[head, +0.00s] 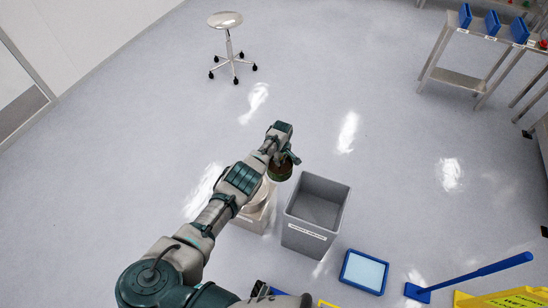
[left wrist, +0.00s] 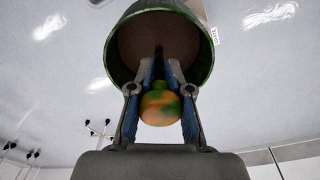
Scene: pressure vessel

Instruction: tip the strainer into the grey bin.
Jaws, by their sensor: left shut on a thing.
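The strainer (head: 281,172) shows as a small round dark green and brown vessel just under my left gripper (head: 286,157) in the head view. In the left wrist view the strainer (left wrist: 123,68) has a green rim and a brown inside, and fills the upper middle. My left gripper (left wrist: 160,100) is shut on it, with an orange and green knob between the blue-lined fingers. The grey bin (head: 313,243) stands on the floor just right of and below the strainer in the head view. Its visible inside looks empty. My right gripper is not in view.
A pale container (head: 250,219) stands left of the bin, partly behind my arm. A blue-framed tray (head: 364,271) lies right of the bin, beside a blue-handled tool (head: 470,274) and a yellow sign (head: 505,299). A stool (head: 228,45) stands far off. Open floor surrounds the bin's far side.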

